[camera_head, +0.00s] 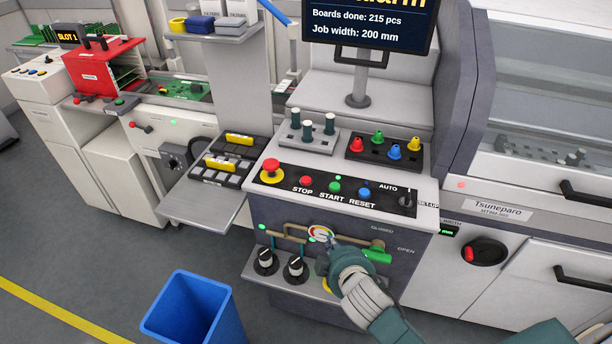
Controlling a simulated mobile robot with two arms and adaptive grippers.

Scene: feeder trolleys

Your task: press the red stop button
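The red stop button (306,181) is a small round button above the word STOP on the black strip of the control panel (335,189). A larger red mushroom button (271,168) on a yellow base stands to its left. The green start button (335,187) and the blue reset button (364,193) are to its right. My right gripper (327,241) is in front of the panel's lower face, below the button row and apart from the stop button. Its fingers are small and partly hidden by its own body, so I cannot tell their opening. My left gripper is not in view.
A pressure gauge (320,232), pipe and green-handled valve (376,255) are by my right gripper. Two black knobs (295,268) sit on the ledge below. A monitor (368,24) stands behind the panel. A blue bin (192,308) is on the floor. The space above the buttons is clear.

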